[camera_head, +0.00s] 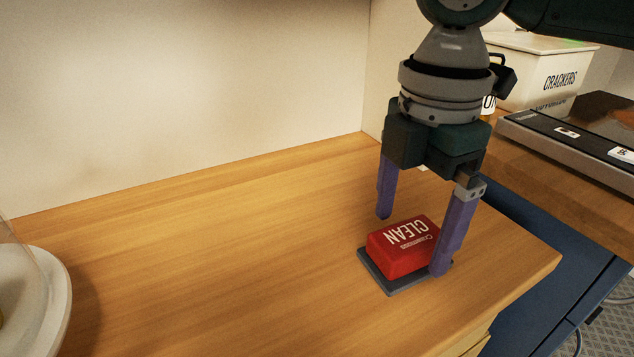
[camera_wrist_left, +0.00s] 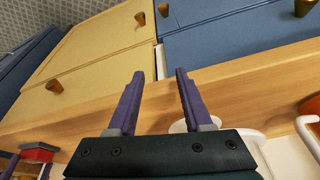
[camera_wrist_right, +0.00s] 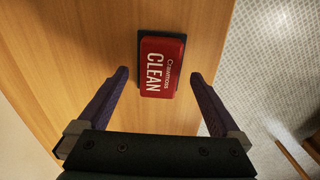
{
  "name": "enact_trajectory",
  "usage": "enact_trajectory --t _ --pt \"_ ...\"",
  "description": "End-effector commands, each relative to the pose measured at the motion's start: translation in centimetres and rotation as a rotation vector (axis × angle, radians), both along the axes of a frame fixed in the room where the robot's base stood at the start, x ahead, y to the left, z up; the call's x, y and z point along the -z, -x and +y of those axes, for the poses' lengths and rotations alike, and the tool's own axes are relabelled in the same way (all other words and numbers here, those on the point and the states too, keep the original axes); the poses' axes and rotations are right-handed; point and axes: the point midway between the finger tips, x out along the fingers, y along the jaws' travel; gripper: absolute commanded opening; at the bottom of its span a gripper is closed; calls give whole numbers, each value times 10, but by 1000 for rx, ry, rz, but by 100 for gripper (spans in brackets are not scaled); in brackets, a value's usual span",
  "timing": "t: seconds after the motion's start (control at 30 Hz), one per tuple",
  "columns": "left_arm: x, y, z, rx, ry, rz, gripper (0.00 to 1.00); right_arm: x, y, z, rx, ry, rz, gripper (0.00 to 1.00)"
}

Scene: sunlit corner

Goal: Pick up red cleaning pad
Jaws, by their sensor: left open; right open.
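The red cleaning pad (camera_head: 400,250), with "CLEAN" in white letters, lies on a thin dark grey base (camera_head: 391,286) on the wooden counter. My right gripper (camera_head: 414,241) is open above it, pointing down, with its purple fingers on either side in the head view. In the right wrist view the pad (camera_wrist_right: 162,68) lies ahead of the fingertips, between their lines, and the right gripper (camera_wrist_right: 158,78) is empty. My left gripper shows only in the left wrist view (camera_wrist_left: 156,75); it is open and empty, over a wooden edge.
A white dish (camera_head: 50,305) stands at the left edge of the counter. A crackers box (camera_head: 535,70) and a grey-black flat device (camera_head: 570,140) are at the right back. The counter's middle is clear; its right edge is close to the pad.

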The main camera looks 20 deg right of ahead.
Motion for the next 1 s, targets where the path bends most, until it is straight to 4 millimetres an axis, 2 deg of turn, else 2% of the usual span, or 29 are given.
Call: enact_trajectory --t 0.03,0.13,0.43,1.0 --pt "4 0 0 0 0 0 50 11 1 0 0 0 3 100" --pt "6 0 0 0 0 0 50 23 1 0 0 1 1 100" --pt "6 0 0 0 0 -1 50 26 0 0 0 0 -1 99" --pt "6 -1 0 0 0 -3 50 26 0 0 0 0 -1 35"
